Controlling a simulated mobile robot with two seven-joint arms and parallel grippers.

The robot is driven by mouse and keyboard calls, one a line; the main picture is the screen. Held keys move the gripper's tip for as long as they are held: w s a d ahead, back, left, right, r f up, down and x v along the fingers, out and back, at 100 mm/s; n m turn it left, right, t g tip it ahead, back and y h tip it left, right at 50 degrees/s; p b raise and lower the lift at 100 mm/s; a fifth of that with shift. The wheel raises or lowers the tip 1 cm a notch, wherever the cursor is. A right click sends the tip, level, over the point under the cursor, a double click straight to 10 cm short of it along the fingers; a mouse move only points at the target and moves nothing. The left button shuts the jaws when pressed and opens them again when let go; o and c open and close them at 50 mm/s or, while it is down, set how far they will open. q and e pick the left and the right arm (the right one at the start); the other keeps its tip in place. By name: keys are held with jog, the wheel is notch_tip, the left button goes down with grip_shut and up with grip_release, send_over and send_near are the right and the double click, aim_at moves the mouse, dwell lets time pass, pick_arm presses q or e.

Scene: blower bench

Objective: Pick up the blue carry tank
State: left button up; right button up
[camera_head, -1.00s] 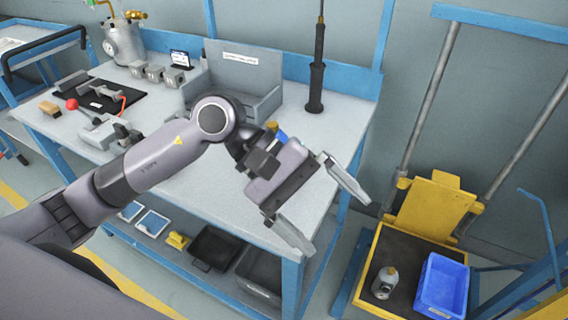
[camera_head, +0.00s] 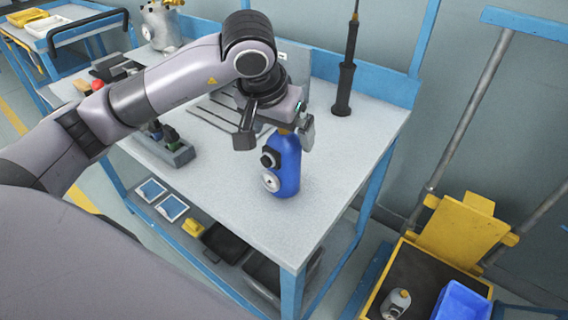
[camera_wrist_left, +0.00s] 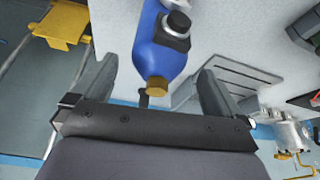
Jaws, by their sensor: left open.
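The blue carry tank (camera_head: 288,172) stands upright on the bench, near its right front part. It has a black knob and a round pale gauge on its side. My left gripper (camera_head: 276,136) is at the top of the tank, with its two fingers apart. In the left wrist view the tank (camera_wrist_left: 152,55) and its brass cap (camera_wrist_left: 157,86) lie between the open fingers of my left gripper (camera_wrist_left: 157,68), with a gap on each side. The gripper hides the tank's top in the head view. My right gripper is not in view.
The bench top (camera_head: 350,150) is clear right of the tank. A black rod-like tool (camera_head: 345,85) stands at the back. A grey block with dark and green parts (camera_head: 168,148) is to the left. A yellow cart (camera_head: 458,235) holding a blue crate (camera_head: 462,303) stands right of the bench.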

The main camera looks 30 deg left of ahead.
pick_arm(q)
jog(key=shift+x, duration=1.85)
jog(key=shift+d, duration=0.1)
grip_shut()
jog(key=shift+w+r, duration=0.1)
jog(key=shift+r, duration=0.1)
